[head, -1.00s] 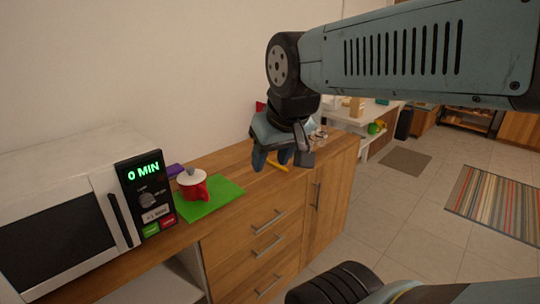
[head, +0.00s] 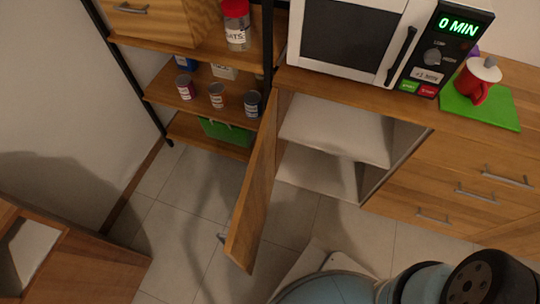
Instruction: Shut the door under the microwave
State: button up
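The microwave (head: 352,38) stands on the wooden counter in the head view. Under it is an open cabinet with white inner shelves (head: 335,138). Its wooden door (head: 252,195) is hinged at the left side of the opening and stands wide open, pointing out toward me. A small metal handle (head: 222,238) shows on the left face of the door, near its free edge. The cabinet looks empty. My gripper is out of view; only parts of my arm and body show at the bottom right.
A shelf unit with cans and a jar (head: 236,25) stands left of the door. Drawers (head: 460,180) are right of the cabinet. A red kettle-like pot (head: 477,80) sits on a green board (head: 482,108). A wooden piece of furniture (head: 85,260) is at lower left. Tiled floor between is clear.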

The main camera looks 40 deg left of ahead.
aim_at(241, 244)
jog(key=z, duration=0.55)
jog(key=k, duration=2.3)
jog(key=u, duration=1.2)
jog(key=i, duration=1)
